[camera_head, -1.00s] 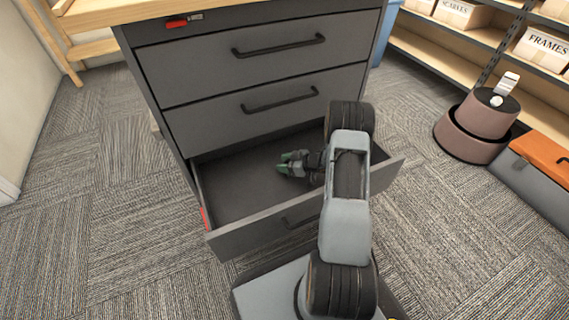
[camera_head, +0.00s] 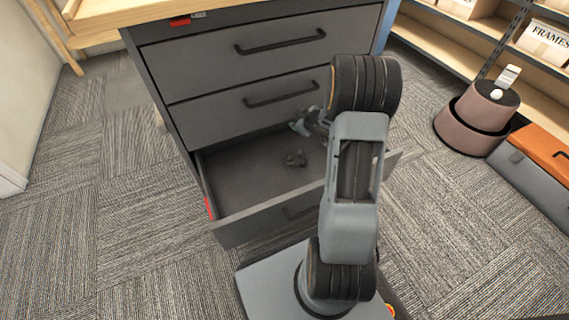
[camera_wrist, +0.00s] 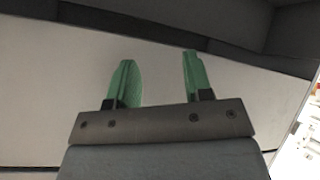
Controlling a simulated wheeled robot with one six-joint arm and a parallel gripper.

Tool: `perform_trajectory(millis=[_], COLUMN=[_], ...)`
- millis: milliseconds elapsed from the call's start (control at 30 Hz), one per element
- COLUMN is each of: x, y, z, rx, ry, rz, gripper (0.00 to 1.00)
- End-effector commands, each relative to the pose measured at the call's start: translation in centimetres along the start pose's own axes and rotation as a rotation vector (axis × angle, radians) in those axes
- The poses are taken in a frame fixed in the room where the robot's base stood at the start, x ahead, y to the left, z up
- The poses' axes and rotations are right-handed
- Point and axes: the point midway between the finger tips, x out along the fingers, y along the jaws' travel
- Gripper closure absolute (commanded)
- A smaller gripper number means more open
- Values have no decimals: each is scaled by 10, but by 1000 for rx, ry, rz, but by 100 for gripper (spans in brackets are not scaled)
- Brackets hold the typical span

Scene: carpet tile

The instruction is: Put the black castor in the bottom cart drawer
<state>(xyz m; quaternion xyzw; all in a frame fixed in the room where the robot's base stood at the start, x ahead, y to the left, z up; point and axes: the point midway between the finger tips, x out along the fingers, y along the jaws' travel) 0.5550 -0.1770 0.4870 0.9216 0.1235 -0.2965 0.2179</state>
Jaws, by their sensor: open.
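The black castor (camera_head: 295,159) lies on the floor of the pulled-out bottom drawer (camera_head: 245,188), right of the drawer's middle and toward the back. It is small and dark, so its exact pose is hard to tell. My gripper (camera_head: 301,127) is above and behind the castor, apart from it, close to the cart's front below the middle drawer. My arm hides part of the gripper and the drawer's right side. In the wrist view, the two green fingers (camera_wrist: 158,82) are spread with nothing between them. The castor does not show there.
The grey cart's upper drawers (camera_head: 245,100) are closed, with dark bar handles. A wooden top lies above. At right are a round mauve stool-like object (camera_head: 470,120), an orange-lidded grey box (camera_head: 540,150) and shelves with boxes. The carpet at left is clear.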

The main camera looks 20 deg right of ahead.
Motion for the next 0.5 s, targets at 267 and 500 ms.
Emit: perform_trajectory(millis=[267, 500], x=[-120, -208], y=[-43, -137], z=[-66, -63], rx=[221, 428], ry=[-350, -576], rz=[236, 99], gripper=[54, 54])
